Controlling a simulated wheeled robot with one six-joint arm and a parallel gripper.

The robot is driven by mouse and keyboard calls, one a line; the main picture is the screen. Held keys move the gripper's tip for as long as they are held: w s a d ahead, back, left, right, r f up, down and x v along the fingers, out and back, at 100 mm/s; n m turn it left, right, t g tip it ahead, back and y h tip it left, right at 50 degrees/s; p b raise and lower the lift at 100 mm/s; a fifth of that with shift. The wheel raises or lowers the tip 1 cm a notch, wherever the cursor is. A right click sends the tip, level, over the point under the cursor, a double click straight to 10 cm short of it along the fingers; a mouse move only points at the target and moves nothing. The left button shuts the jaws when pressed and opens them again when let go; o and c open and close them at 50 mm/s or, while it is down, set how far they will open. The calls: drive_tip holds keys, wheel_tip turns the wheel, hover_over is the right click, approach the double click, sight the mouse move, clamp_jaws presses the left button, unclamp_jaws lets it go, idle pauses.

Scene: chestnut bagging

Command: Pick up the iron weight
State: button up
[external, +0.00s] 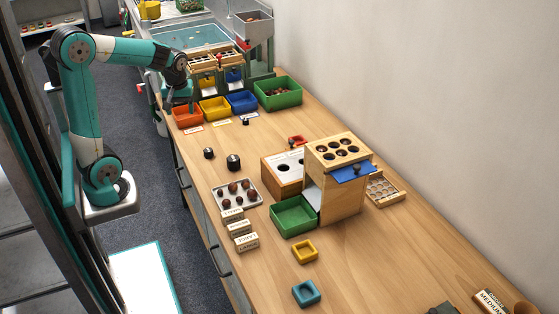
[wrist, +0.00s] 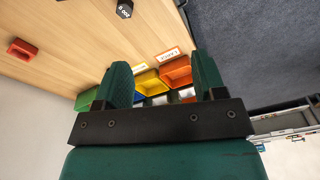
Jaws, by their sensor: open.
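Several small black iron weights with knobs stand on the wooden table. The larger weight (external: 234,162) and a smaller weight (external: 208,153) are near the table's left edge, and a tiny weight (external: 246,121) is in front of the blue bin. My gripper (external: 188,106) is over the far left of the table by the orange bin, away from the two nearer weights. The wrist view shows its two green fingers (wrist: 162,68) apart, with nothing between them. One black weight (wrist: 124,9) with white lettering is at the top of that view, ahead of the fingers.
Orange (external: 186,117), yellow (external: 215,109), blue (external: 242,101) and green (external: 278,94) bins line the far side. A chestnut tray (external: 250,203), label blocks (external: 238,228) and a wooden box stand (external: 337,187) are nearer. The table between bins and weights is mostly clear.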

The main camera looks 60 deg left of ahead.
sight(208, 150)
drive_tip(key=w+a+f+n+h+b, duration=0.1)
drive_tip(key=w+f+n+h+b, duration=0.15)
drive_tip(key=w+n, duration=0.4)
drive_tip(key=shift+m+y, duration=0.45)
drive_tip(key=shift+m, duration=0.2)
drive_tip(key=f+b, duration=0.1)
drive_tip(key=f, duration=0.5)
drive_tip(key=f+b, duration=0.2)
drive_tip(key=f, duration=0.4)
drive_tip(key=w+f+b, duration=0.1)
drive_tip(key=f+b, duration=0.1)
drive_tip(key=f, duration=0.4)
drive_tip(key=shift+c, duration=0.5)
drive_tip(key=c, duration=1)
